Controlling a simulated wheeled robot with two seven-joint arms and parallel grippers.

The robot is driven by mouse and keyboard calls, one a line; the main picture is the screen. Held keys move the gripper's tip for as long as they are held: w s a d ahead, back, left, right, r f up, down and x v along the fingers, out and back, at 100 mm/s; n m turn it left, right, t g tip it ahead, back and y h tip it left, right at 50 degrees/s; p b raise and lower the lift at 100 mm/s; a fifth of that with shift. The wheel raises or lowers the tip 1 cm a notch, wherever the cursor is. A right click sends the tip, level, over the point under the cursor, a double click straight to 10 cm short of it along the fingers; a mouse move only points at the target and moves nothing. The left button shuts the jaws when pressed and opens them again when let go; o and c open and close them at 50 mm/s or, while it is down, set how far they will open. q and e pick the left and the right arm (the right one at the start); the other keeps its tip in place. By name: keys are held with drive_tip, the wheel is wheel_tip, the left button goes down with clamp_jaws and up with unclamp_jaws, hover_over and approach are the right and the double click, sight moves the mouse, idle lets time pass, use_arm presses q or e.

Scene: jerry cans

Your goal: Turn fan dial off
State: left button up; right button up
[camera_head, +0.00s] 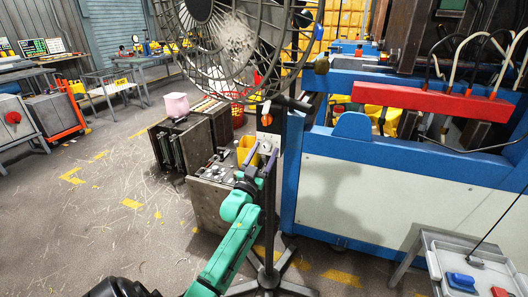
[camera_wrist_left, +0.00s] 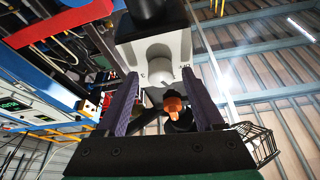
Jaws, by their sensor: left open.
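The fan (camera_head: 235,38) with its round wire cage stands at the top of the head view on a dark pole. Its control box (camera_head: 268,138) is on the pole below the cage; an orange knob (camera_head: 267,120) shows there. My left gripper (camera_head: 262,153) is open just in front of the box. In the wrist view its two fingers (camera_wrist_left: 160,78) flank the dial, with gaps visible.
A blue-framed machine (camera_head: 385,170) with a red bar stands close on the right. A dark metal cabinet (camera_head: 210,205) is left of the pole. The fan's stand legs (camera_head: 268,280) spread on the floor. The floor at left (camera_head: 110,220) is mostly clear.

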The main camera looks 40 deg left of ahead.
use_arm(q)
clamp_jaws()
use_arm(e)
drive_tip(key=shift+w+d+r, duration=0.1)
drive_tip(key=shift+w+d, duration=0.1)
drive_tip(key=shift+d, duration=0.1)
use_arm(q)
drive_tip(key=shift+n, duration=0.5)
use_arm(e)
drive_tip(key=shift+r, duration=0.2)
use_arm(q)
drive_tip(key=n+g+y+p, duration=0.1)
drive_tip(key=n+y+p, duration=0.1)
drive_tip(key=n, duration=0.1)
drive_tip(key=n+y+p, duration=0.1)
drive_tip(key=n, duration=0.3)
drive_tip(key=shift+d+r+g+y+p, duration=0.15)
drive_tip(key=shift+r+g+y+p, duration=0.05)
drive_tip(key=shift+g+y+p, duration=0.2)
drive_tip(key=shift+d+f+n+g+y+p, duration=0.1)
drive_tip(key=shift+n+g+y+p, duration=0.45)
drive_tip(key=shift+n, duration=0.75)
drive_tip(key=shift+n+g+y+p, duration=0.3)
drive_tip(key=shift+n+p, duration=0.35)
drive_tip(key=shift+n, duration=0.65)
use_arm(e)
drive_tip(key=shift+r, duration=2.9)
drive_tip(key=shift+a, duration=0.1)
